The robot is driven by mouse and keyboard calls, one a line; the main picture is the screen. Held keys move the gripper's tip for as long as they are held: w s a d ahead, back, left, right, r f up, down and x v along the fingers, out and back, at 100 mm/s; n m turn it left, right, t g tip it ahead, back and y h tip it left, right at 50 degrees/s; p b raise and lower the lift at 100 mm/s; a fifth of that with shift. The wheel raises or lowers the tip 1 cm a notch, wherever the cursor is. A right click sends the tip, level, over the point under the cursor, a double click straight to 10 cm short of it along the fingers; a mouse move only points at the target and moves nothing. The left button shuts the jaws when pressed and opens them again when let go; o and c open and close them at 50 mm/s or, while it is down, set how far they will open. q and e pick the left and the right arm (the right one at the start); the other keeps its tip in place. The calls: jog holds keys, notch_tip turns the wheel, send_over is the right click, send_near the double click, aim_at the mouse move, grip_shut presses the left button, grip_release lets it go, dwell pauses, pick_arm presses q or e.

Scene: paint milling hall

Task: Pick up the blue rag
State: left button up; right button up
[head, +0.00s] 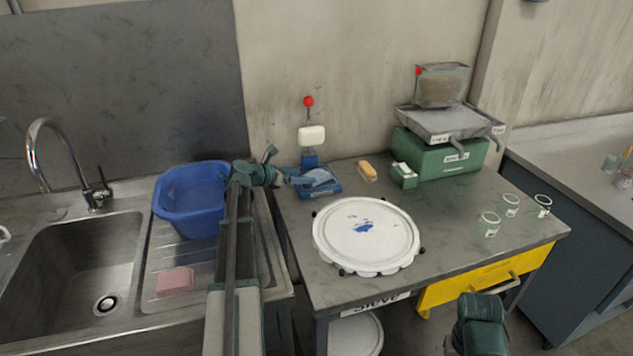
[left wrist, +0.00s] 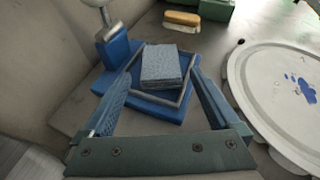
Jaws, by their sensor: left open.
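The blue rag (left wrist: 162,66) is a folded grey-blue cloth in the left wrist view. It lies inside a thin grey frame on the blue base of a stand (left wrist: 112,47). In the head view the rag (head: 320,176) shows at the back left of the table, partly behind my gripper. My left gripper (head: 301,180) reaches in from the left, close to the rag. In the left wrist view its jaws (left wrist: 163,82) are open, one finger on each side of the rag's near end, with nothing held. My right gripper's fingers are not seen.
A round white lid (head: 366,234) with blue paint covers the table's front left. A yellow-topped brush (head: 367,171) and a green machine (head: 440,152) stand at the back. Several glass jars (head: 489,222) stand right. A blue tub (head: 195,205) sits by the sink (head: 75,265).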

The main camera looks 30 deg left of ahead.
aim_at(315, 175)
pick_arm(q)
jog(key=shift+w+d+f, duration=0.1)
jog(key=shift+w, duration=0.1)
jog(key=b+x, duration=0.2)
jog(key=x, duration=0.3)
jog(key=shift+w+f, duration=0.1)
jog(key=shift+w, duration=0.05)
jog(key=c, duration=1.2)
jog(key=shift+c, duration=0.2)
notch_tip(315, 175, up, 3)
jog(key=p, duration=0.2)
jog(key=shift+p, duration=0.4)
jog(key=shift+r+p, duration=0.45)
jog(key=s+d+r+p, duration=0.1)
jog(key=s+d, duration=0.8)
jog(key=s, duration=0.4)
jog(key=shift+s, duration=0.2)
